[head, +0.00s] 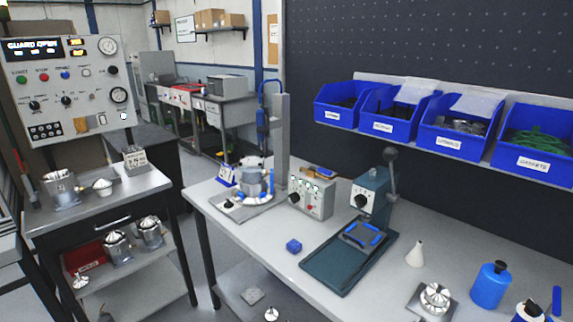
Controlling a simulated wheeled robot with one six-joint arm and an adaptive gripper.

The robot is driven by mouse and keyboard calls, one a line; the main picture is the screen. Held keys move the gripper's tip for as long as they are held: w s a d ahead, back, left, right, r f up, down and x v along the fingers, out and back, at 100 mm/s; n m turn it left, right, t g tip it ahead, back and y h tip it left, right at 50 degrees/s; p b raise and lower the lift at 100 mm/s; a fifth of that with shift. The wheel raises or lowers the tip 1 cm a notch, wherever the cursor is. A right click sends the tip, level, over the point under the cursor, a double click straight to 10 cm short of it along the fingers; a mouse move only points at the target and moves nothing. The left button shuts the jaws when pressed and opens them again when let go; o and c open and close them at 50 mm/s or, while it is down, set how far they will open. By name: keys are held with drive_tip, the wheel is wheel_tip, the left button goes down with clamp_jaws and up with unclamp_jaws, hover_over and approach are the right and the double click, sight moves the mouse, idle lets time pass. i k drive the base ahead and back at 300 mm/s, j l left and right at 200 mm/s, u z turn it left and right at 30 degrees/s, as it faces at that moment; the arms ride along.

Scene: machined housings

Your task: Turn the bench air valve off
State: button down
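I cannot pick out the bench air valve for certain in the head view. On the white bench (265,222), a grey control box (322,203) has a dark knob, small green lights and a red button. Behind it, a grey post (281,130) stands beside a blue tool with a blue hose (262,115), above a round metal housing (252,180) on a base with a dark knob. A small upright blue part (556,302) shows at the lower right edge; I cannot tell what it is. My gripper is not in view.
A green press (350,235) with a dark lever stands mid-bench. A blue block (293,245), white cone (415,254), blue bottle (490,285) and metal housing (433,300) lie around it. Blue bins (455,137) hang behind. A control panel (67,88) and side table (95,208) stand left.

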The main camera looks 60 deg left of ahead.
sight(327, 173)
drive_tip(key=l+u, duration=0.1)
drive_tip(key=u, duration=1.3)
